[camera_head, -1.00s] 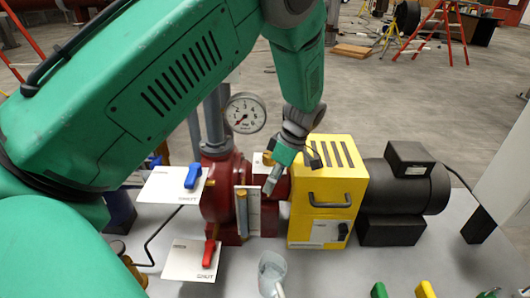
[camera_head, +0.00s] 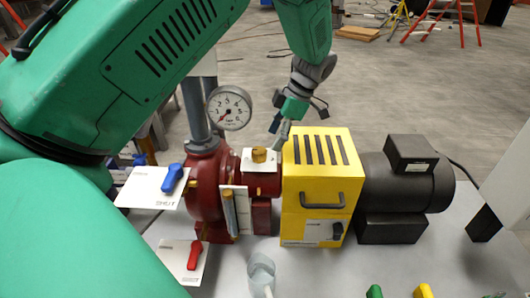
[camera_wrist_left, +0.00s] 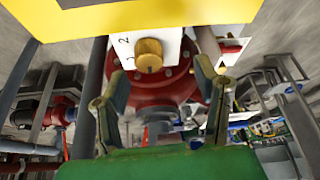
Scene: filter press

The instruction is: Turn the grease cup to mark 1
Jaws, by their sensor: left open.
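The grease cup (camera_head: 259,155) is a small brass knob on a white plate on top of the red pump housing. In the left wrist view, the brass cup (camera_wrist_left: 149,54) stands against its white plate (camera_wrist_left: 127,42), where a 2 and a 1 can be read. My left gripper (camera_head: 277,134) is just above and to the right of the cup, near the yellow guard, and apart from the cup. In the left wrist view, my left gripper's fingers (camera_wrist_left: 160,88) are spread with nothing between them, and the cup shows beyond them. My right gripper is not in view.
The yellow guard (camera_head: 318,185) and black motor (camera_head: 405,185) stand right of the cup. A pressure gauge (camera_head: 229,107) rises behind left. Blue (camera_head: 172,178) and red (camera_head: 194,255) levers sit at left. A clear cup (camera_head: 261,272) is in front.

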